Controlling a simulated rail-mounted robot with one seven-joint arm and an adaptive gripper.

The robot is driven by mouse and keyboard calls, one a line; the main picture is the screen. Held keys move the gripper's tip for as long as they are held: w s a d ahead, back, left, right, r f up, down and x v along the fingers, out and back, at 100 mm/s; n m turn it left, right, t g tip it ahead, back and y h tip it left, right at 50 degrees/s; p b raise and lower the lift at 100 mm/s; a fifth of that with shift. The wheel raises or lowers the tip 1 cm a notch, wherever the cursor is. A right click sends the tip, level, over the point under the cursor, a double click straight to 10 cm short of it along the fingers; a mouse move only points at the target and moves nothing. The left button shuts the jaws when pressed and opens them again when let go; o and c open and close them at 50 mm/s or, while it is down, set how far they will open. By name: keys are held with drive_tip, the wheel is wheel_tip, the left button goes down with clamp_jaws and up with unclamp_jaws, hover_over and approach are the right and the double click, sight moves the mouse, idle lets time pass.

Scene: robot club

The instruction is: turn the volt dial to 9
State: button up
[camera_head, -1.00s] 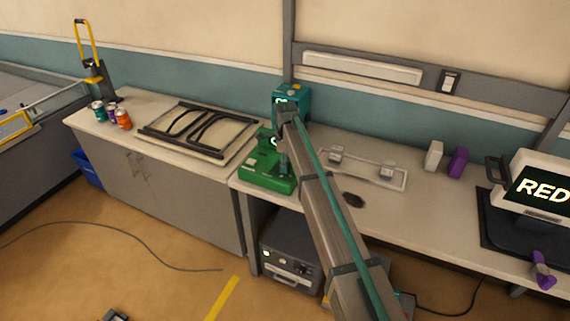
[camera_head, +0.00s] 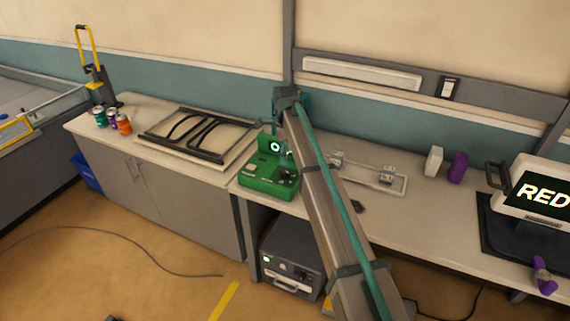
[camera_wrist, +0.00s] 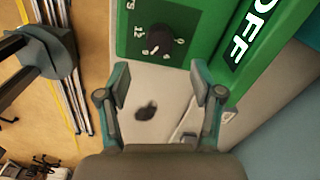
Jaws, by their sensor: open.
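The green machine (camera_head: 268,180) stands on the bench and shows a round dark face with a light ring. In the wrist view, a small dark volt dial (camera_wrist: 157,44) with a pale pointer mark sits on the green panel (camera_wrist: 187,14), ringed by small white marks I cannot read surely. Large white letters "OFF" (camera_wrist: 250,30) are on the green surface to its right. My gripper (camera_wrist: 160,84) is open and empty, its two fingers apart, with the dial just beyond the gap between their tips.
A dark oval spot (camera_wrist: 146,110) lies on the pale bench between my fingers in the wrist view. A pale fixture (camera_head: 375,178) stands right of the machine. A black frame (camera_head: 198,134) lies to the left. A "RED" display (camera_head: 540,192) stands at the far right.

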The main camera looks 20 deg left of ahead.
wheel_tip(320, 180, up, 5)
drive_tip(key=shift+f, duration=0.15)
idle(0.4)
drive_tip(key=s+d+f+n+g+p, duration=0.1)
drive_tip(key=s+d+f+n, duration=0.2)
drive_tip(key=s+d+f, duration=0.75)
drive_tip(key=s+d+f+n+g, duration=0.25)
drive_tip(key=s+d+f, duration=0.55)
drive_tip(key=d+f, duration=0.5)
drive_tip(key=s+d+f+n+g+p, duration=0.1)
drive_tip(key=s+d+f+n, duration=0.3)
drive_tip(key=s+d+f, duration=0.75)
drive_tip(key=s+d+f+n, duration=0.2)
drive_tip(key=s+d+f, duration=0.2)
drive_tip(key=s, duration=0.4)
drive_tip(key=s+d+f+n+g+b, duration=0.1)
drive_tip(key=s+d+f, duration=0.3)
drive_tip(key=s, duration=0.5)
drive_tip(key=s+d+f+n+g+b, duration=0.1)
drive_tip(key=s+d+f+n, duration=0.2)
drive_tip(key=s+f, duration=0.3)
drive_tip(key=s+d, duration=0.1)
drive_tip(key=s, duration=0.2)
drive_tip(key=shift+s+d+f, duration=0.15)
drive_tip(key=shift+d+f, duration=0.25)
